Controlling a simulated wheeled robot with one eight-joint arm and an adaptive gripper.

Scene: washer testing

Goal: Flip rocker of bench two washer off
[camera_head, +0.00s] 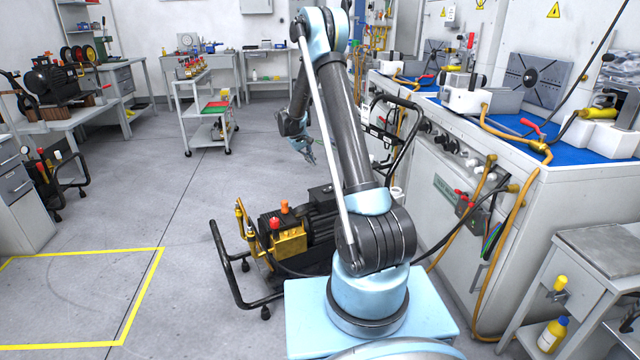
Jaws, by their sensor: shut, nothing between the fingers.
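My arm rises from its light blue base and bends over at the top. My gripper (309,157) hangs beyond the arm's upper link, small in the picture, and is shut and empty. It is in the air, apart from the machines. A wheeled washer-like machine with a black motor (318,212) and a yellow pump block (289,243) stands on the floor just left of my base, partly behind my arm. An orange-red knob tops the pump. I cannot make out a rocker on it, nor a bench number.
A long white test bench (575,205) with blue mats, hoses and valves fills the right side. A grey side table (600,250) stands at the lower right. Another machine (55,80) sits on a left table. A white cart (205,107) stands behind. The left-centre floor is open.

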